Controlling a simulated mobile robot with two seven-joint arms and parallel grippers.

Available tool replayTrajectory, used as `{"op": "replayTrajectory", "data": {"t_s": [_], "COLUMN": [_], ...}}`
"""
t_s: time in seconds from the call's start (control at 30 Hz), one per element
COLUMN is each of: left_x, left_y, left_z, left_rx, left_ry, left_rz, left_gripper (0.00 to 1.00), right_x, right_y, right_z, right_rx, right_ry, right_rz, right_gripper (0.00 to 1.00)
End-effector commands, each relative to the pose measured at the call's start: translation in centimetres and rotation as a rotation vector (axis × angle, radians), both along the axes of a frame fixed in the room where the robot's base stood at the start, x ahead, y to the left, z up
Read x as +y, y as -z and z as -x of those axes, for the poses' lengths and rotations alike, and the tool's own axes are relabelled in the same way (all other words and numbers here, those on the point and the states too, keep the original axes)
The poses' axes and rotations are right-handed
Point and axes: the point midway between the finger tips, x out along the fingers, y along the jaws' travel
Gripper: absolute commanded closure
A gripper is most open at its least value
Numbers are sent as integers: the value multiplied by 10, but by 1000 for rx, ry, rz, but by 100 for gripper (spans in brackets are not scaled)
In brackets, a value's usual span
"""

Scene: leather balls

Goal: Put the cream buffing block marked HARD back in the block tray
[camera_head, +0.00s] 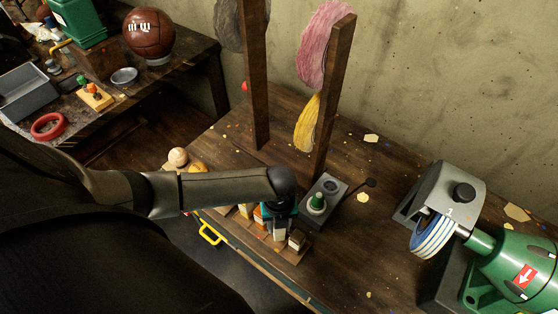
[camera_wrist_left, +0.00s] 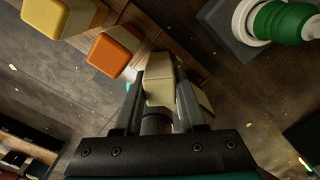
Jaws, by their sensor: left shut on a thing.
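My left gripper (camera_wrist_left: 158,112) is shut on a cream block (camera_wrist_left: 159,80), with one dark finger on each side of it. In the head view my left gripper (camera_head: 279,226) is over the wooden block tray (camera_head: 262,240) near the front edge of the bench. An orange block (camera_wrist_left: 108,54) and a yellow block (camera_wrist_left: 58,14) sit in a row to the left of the held block in the wrist view. Another pale block (camera_head: 297,239) stands at the tray's right end. No HARD marking is legible. I cannot tell whether the held block touches the tray. My right gripper is not in view.
A grey block with a green-and-white knob (camera_head: 317,203) stands close to the right of my gripper. A green buffing machine (camera_head: 510,268) stands at the right. The bench between is mostly clear.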

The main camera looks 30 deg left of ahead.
Motion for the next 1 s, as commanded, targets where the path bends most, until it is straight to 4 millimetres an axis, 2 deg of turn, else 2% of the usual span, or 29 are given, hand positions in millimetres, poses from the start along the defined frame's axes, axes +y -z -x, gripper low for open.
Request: {"op": "replayTrajectory", "data": {"t_s": [0.17, 0.2, 0.43, 0.77, 0.87, 1.0], "left_x": [0, 0, 0, 0, 0, 1], "left_y": [1, 1, 1, -3, -13, -38], "left_z": [0, 0, 0, 0, -1, -1], "left_rx": [0, 0, 1, 1, -1, -4], "left_ry": [-1, -1, -1, -1, -1, 1], "left_rz": [0, 0, -1, -1, 0, 0], "left_gripper": [100, 57, 31, 30, 30, 30], "right_x": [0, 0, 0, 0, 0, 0], "right_y": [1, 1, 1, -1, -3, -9], "right_z": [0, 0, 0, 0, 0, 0], "right_rx": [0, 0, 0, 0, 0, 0], "right_ry": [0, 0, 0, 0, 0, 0], "right_rz": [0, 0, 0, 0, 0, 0], "right_gripper": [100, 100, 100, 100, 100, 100]}}
